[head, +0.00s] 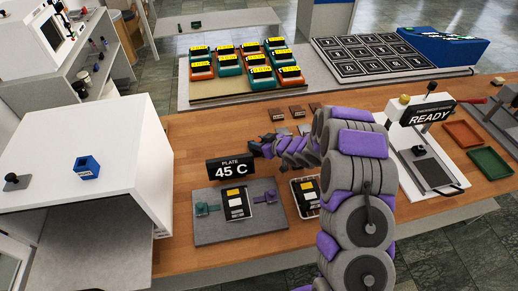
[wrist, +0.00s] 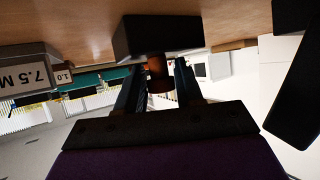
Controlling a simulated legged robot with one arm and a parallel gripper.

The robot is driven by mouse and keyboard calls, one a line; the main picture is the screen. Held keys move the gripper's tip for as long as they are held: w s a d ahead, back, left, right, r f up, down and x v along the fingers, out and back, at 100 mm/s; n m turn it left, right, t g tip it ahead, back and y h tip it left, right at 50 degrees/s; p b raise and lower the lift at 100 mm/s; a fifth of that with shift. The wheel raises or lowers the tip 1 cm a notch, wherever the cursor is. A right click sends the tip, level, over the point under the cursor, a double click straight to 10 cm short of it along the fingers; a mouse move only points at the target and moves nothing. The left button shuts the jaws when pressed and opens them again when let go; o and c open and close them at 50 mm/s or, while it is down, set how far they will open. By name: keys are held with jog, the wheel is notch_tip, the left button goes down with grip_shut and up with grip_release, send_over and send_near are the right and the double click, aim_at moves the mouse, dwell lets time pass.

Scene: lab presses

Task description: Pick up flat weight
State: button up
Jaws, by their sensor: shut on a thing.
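The flat weight (wrist: 155,36) shows in the wrist view as a black block with a brown knob (wrist: 156,66). My gripper (wrist: 158,84) is shut on the knob, with one dark finger on each side. The block is close to the wooden bench top; I cannot tell whether it touches it. In the head view my gripper (head: 262,146) is at the end of my arm, behind the "PLATE 45 C" sign (head: 231,168). The weight is too small and dark there to make out clearly.
A grey plate (head: 213,229) with a black-and-yellow cassette (head: 236,203) lies in front. A wire rack (head: 305,195) is beside it, partly behind my arm. A press marked "READY" (head: 428,117) stands right. A white box (head: 110,125) stands left. Small brown blocks (head: 276,114) lie behind.

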jog(key=shift+a, duration=0.3)
jog(key=shift+c, duration=0.6)
jog(key=shift+a+f, duration=0.1)
jog(key=shift+a, duration=0.65)
grip_shut()
jog(key=shift+d, duration=0.55)
jog(key=shift+a, duration=0.15)
